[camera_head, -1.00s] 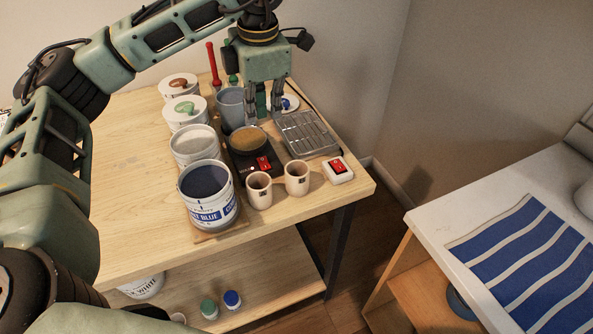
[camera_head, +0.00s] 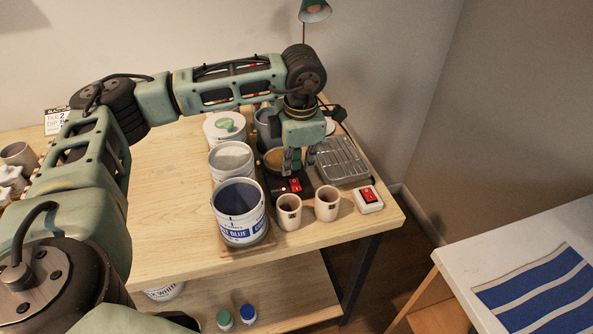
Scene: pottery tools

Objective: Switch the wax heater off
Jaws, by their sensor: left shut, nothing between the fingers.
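The wax heater (camera_head: 307,194) is a dark, low block with a round pan of brown wax (camera_head: 273,158) on top. A red switch (camera_head: 296,185) is on its near side. A small light shows beside the switch. My left gripper (camera_head: 298,170) points down over the heater, just behind and above the red switch. It is shut and empty. It hides part of the wax pan, and I cannot tell whether it touches the heater. My right gripper is not in view.
Two beige cups (camera_head: 289,212) stand close in front of the heater. A white box with another red switch (camera_head: 369,196) is to the right, near a wire rack (camera_head: 342,160). A blue glaze bucket (camera_head: 240,228) and other tubs stand left.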

